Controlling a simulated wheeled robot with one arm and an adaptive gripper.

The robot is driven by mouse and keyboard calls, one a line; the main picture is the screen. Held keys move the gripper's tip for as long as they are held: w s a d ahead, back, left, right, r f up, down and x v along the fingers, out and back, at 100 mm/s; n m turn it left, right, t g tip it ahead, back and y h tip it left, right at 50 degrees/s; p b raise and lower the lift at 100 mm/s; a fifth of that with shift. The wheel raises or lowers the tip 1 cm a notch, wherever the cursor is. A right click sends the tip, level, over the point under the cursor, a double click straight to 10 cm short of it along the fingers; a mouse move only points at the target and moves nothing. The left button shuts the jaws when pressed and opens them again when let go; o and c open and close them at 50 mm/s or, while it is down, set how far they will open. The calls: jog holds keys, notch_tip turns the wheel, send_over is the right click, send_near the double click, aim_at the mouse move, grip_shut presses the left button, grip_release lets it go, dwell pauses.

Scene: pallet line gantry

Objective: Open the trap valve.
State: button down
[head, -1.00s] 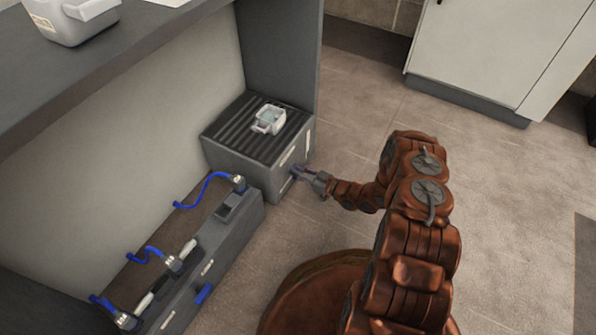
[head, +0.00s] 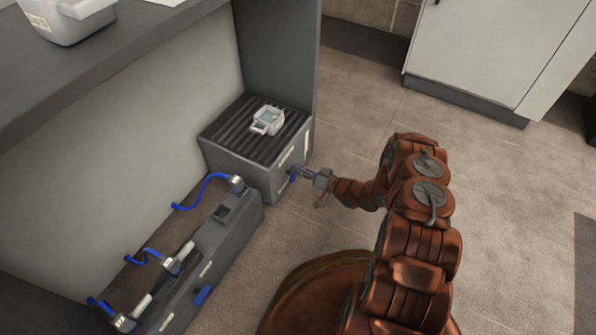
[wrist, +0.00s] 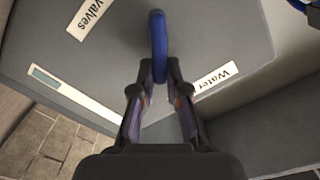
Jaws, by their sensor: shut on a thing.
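A blue valve handle (head: 293,175) sticks out from the front of the ribbed-top grey box (head: 272,185). In the wrist view the handle (wrist: 158,45) stands upright between my fingertips. My gripper (wrist: 160,74) is shut on it, with one finger on each side. In the head view my gripper (head: 304,173) reaches the box front from the right. No label reading "trap" is legible. The handle's base is hidden.
A small pale container (head: 267,120) sits on the box's ribbed top. A long grey unit (head: 225,248) with blue hoses and another blue handle (head: 203,294) stands at lower left. A grey shelf (head: 120,55) overhangs at upper left.

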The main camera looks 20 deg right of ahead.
jog(key=m, duration=0.2)
jog(key=m+b, duration=0.1)
jog(key=f+m, duration=0.1)
jog(key=m, duration=0.1)
jog(key=shift+w+d+f+m+b, duration=0.1)
jog(key=shift+w+d+m+b, duration=0.15)
jog(key=shift+d+m+b, duration=0.1)
jog(key=shift+f+m+b, duration=0.25)
jog(key=shift+m+b, duration=0.1)
jog(key=shift+m, duration=0.75)
jog(key=shift+f+m+b, duration=0.2)
jog(key=shift+m+b, duration=0.1)
jog(key=shift+m, duration=0.75)
jog(key=c, duration=1.2)
grip_release()
jog(key=shift+d, duration=0.1)
jog(key=v, duration=1.1)
jog(key=shift+s+d, duration=0.25)
jog(key=shift+s, duration=0.05)
